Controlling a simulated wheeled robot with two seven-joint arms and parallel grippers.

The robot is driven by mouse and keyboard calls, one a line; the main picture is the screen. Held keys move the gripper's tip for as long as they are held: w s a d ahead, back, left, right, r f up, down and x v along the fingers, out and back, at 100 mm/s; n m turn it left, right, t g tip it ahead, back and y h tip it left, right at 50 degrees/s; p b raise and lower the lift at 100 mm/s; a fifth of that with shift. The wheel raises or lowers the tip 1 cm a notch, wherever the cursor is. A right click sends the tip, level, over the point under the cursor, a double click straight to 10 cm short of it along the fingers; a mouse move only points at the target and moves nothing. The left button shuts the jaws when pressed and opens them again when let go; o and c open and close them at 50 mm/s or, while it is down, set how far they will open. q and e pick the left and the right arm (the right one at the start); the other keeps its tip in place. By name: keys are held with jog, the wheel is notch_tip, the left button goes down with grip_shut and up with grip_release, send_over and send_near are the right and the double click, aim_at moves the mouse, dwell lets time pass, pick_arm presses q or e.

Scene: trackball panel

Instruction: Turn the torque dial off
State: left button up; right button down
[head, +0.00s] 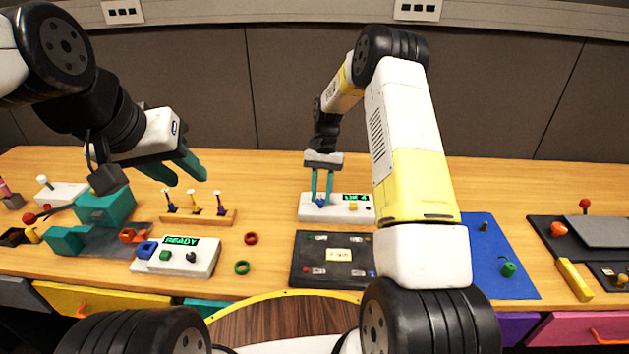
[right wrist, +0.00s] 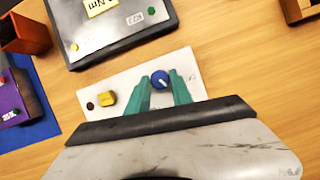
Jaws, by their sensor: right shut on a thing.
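A white panel (head: 307,213) with a green-lettered display (head: 355,197) stands on the table in the middle of the head view. It carries a blue dial (head: 320,203) and a yellow button (head: 353,206). In the right wrist view the blue dial (right wrist: 160,79) shows a white pointer line. My right gripper (head: 322,198) points down over the panel, and its teal fingers are shut on the dial, one on each side. The fingers hide part of the dial. My left gripper (head: 187,180) is open and empty, in the air at the left, far from the panel.
A dark box (head: 308,272) with a yellow label lies just in front of the panel. To the left are a white box (head: 208,260) reading READY, a wooden peg stand (head: 217,216) and two rings. A blue mat (head: 510,282) lies at the right.

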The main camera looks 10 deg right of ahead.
jog(key=n, duration=0.2)
jog(key=n+h, duration=0.2)
jog(key=n, duration=0.1)
jog(key=shift+a+n, duration=0.25)
jog(key=shift+n, duration=0.05)
jog(key=n+h, duration=0.1)
jog(key=n, duration=0.1)
jog(key=n+h, duration=0.1)
jog(key=n, duration=0.1)
jog(key=shift+a+n+t, duration=0.15)
jog(key=shift+n+t, duration=0.15)
jog(key=shift+n, duration=0.1)
jog(key=c, duration=1.1)
grip_release()
jog(key=shift+c, duration=0.2)
jog(key=v, duration=0.7)
jog(key=shift+r, duration=0.35)
jog(key=shift+a, duration=0.15)
